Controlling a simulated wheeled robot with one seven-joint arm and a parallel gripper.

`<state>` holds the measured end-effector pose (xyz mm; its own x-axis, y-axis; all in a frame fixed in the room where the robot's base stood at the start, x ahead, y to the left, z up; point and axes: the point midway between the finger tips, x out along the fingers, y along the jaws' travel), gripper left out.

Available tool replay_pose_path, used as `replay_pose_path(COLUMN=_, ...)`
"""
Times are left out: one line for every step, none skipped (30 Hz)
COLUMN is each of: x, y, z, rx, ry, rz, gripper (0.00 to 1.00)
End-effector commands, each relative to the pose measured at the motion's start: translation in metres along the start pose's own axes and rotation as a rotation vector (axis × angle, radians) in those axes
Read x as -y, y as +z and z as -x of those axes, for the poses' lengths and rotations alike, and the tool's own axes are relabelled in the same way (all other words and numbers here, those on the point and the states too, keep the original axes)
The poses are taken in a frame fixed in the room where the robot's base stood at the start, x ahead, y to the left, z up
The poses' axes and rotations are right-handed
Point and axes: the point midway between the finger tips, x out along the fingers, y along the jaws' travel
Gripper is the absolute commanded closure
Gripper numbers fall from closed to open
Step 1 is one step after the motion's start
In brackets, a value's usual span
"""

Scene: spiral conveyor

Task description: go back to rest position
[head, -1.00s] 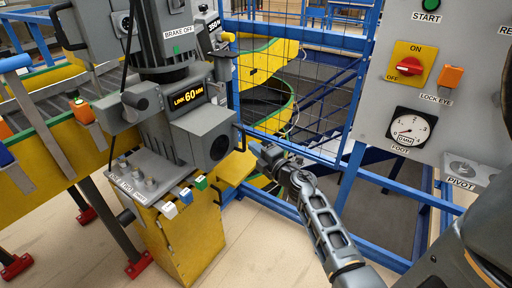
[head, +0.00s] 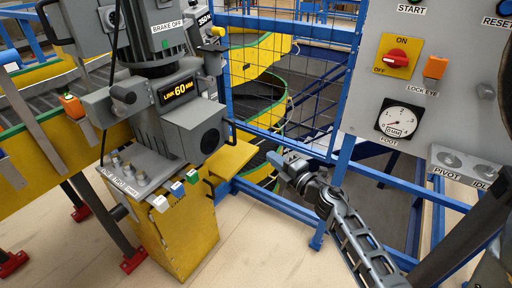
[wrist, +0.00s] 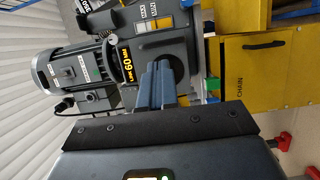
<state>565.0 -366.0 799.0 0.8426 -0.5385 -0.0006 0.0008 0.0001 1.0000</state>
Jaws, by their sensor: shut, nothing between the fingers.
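My gripper (head: 280,163) is in the middle of the head view, in front of the blue frame and to the right of the grey drive machine (head: 165,110). Its fingers are together and hold nothing. In the wrist view the shut fingers of my gripper (wrist: 158,80) point at the machine, over its dark round opening. A gap between my gripper and the machine shows in the head view.
A blue mesh guard (head: 290,75) stands behind my gripper, with the green-edged spiral conveyor behind it. A grey control panel (head: 435,85) is at right. A yellow cabinet (head: 180,240) stands below the machine. Pale floor (head: 285,260) is open in front.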

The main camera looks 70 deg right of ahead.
Motion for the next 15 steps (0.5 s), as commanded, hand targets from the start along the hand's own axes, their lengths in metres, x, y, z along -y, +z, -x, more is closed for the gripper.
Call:
replay_pose_path(x=0.0, y=0.0, z=0.002, rx=0.0, ry=0.0, rz=0.001, gripper=1.0)
replay_pose_path(x=0.0, y=0.0, z=0.002, rx=0.0, ry=0.0, rz=0.001, gripper=1.0)
replay_pose_path(x=0.0, y=0.0, z=0.002, rx=0.0, ry=0.0, rz=0.001, gripper=1.0)
replay_pose_path(x=0.0, y=0.0, z=0.002, rx=0.0, ry=0.0, rz=0.001, gripper=1.0)
replay_pose_path(x=0.0, y=0.0, z=0.002, rx=0.0, ry=0.0, rz=0.0, gripper=1.0)
replay_pose_path(x=0.0, y=0.0, z=0.002, rx=0.0, ry=0.0, rz=0.0, gripper=1.0)
replay_pose_path(x=0.0, y=0.0, z=0.002, rx=0.0, ry=0.0, rz=0.0, gripper=1.0)
replay_pose_path(x=0.0, y=0.0, z=0.002, rx=-0.001, ry=0.0, rz=-0.001, gripper=1.0)
replay_pose_path(x=0.0, y=-0.002, z=0.004, rx=-0.004, ry=0.0, rz=-0.005, gripper=1.0)
replay_pose_path(x=0.0, y=-0.005, z=0.005, rx=-0.009, ry=-0.001, rz=-0.011, gripper=1.0)
replay_pose_path(x=0.0, y=-0.009, z=0.007, rx=-0.017, ry=-0.001, rz=-0.022, gripper=1.0)
replay_pose_path(x=0.0, y=-0.017, z=0.013, rx=-0.03, ry=-0.001, rz=-0.042, gripper=1.0)
replay_pose_path(x=-0.001, y=-0.025, z=0.017, rx=-0.043, ry=-0.001, rz=-0.064, gripper=1.0)
replay_pose_path(x=-0.001, y=-0.034, z=0.024, rx=-0.059, ry=-0.003, rz=-0.09, gripper=1.0)
replay_pose_path(x=-0.002, y=-0.048, z=0.033, rx=-0.083, ry=-0.005, rz=-0.132, gripper=1.0)
